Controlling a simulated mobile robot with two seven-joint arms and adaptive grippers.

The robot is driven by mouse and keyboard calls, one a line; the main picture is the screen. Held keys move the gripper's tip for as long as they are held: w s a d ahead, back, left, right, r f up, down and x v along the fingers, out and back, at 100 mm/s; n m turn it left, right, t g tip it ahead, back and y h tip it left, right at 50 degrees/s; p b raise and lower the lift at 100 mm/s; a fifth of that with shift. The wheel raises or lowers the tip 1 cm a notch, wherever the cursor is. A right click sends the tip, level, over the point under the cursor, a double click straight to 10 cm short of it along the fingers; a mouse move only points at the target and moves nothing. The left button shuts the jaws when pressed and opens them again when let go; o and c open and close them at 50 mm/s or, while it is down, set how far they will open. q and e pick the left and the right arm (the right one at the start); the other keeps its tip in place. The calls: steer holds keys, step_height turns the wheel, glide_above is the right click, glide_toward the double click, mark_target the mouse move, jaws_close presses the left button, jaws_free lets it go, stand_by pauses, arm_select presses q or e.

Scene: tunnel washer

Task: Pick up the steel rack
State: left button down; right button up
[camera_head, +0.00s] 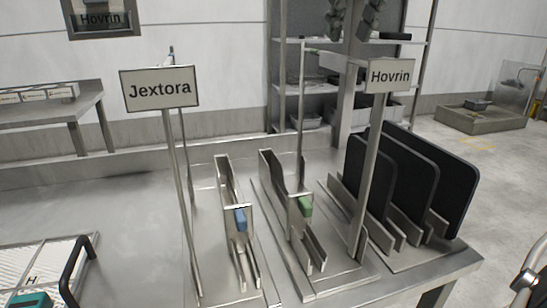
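Two narrow steel racks stand side by side on the steel table. A third steel rack (403,230) at the right holds several upright black panels (455,185). I cannot tell which of these the task means. Part of my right gripper or wrist (527,284) shows at the lower right edge, apart from the racks; its fingers cannot be made out. My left gripper is not in view.
Signs reading Jextora (159,88) and Hovrin (390,76) stand on thin posts among the racks. A white ribbed tray (40,262) with a black handle (75,268) lies at lower left. Shelving (310,85) stands behind. The table's left middle is clear.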

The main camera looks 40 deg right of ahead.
mark_target(332, 68)
steer(key=shift+w+a, duration=0.15)
steer(key=shift+w, duration=0.15)
steer(key=shift+w+f, duration=0.15)
steer(key=shift+f, duration=0.2)
steer(key=x, duration=0.7)
steer(key=shift+a, duration=0.15)
jaws_close()
steer(key=shift+w+r, duration=0.1)
steer(key=shift+r, duration=0.1)
